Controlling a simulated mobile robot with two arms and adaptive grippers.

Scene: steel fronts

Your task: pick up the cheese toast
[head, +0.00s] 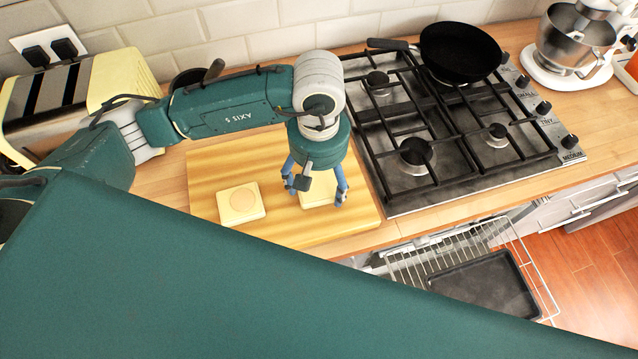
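Two pale square slices lie on a striped wooden cutting board (282,235). The left slice (241,204) is in plain view and has a faint round patch on top. The other slice (318,201) lies to its right, partly hidden under my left gripper (319,189). I cannot tell for certain which one is the cheese toast. My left gripper points down over the right slice, its blue fingers spread apart to either side of it. Whether the fingers touch its edges is not clear. My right gripper is out of view.
A gas hob (455,130) with a black frying pan (460,52) stands right of the board. A yellow toaster (75,95) is at left, a stand mixer (575,45) at far right. An oven rack with a dark tray (488,284) sticks out below the counter.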

